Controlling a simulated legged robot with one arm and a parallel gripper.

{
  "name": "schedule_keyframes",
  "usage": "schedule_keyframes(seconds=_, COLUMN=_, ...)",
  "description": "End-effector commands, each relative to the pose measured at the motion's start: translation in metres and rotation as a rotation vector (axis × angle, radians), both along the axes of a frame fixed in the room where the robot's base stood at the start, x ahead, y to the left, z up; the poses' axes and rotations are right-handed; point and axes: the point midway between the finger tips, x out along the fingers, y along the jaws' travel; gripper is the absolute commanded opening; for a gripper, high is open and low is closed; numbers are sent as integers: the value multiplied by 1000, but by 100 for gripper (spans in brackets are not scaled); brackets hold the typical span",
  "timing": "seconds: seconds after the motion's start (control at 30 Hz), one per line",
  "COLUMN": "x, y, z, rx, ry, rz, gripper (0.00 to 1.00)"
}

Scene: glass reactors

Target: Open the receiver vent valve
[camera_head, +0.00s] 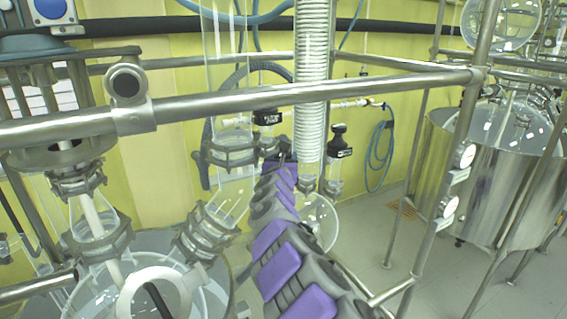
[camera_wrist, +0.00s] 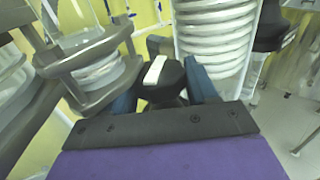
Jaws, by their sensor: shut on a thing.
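In the wrist view, my gripper (camera_wrist: 163,84) has its two blue fingers on either side of a black valve knob (camera_wrist: 170,76) with a white bar on top. The fingers are shut on this knob. In the head view, my gripper (camera_head: 283,158) is at the far end of my purple and grey arm, among the glass pipes; the held knob is hard to make out there. A black labelled handle (camera_head: 267,117) shows just above the gripper. Another black labelled handle (camera_head: 338,141) stands to the right of the coil. I cannot read the labels.
A glass column with a white coil (camera_head: 312,80) stands close to my gripper's right. Metal pipe clamps (camera_head: 232,150) are close on its left. A steel rail (camera_head: 300,92) crosses above my arm. A large steel vessel (camera_head: 480,170) stands at the right, with open floor before it.

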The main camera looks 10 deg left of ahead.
Motion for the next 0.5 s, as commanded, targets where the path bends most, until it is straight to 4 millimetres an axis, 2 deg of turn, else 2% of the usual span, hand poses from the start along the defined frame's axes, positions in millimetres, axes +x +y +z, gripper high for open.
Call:
schedule_keyframes(seconds=0.03, x=0, y=1, z=-4, rx=-2, ry=3, rz=9, gripper=27)
schedule_keyframes(seconds=0.5, x=1, y=-1, z=-6, rx=-1, ry=5, rz=74, gripper=27)
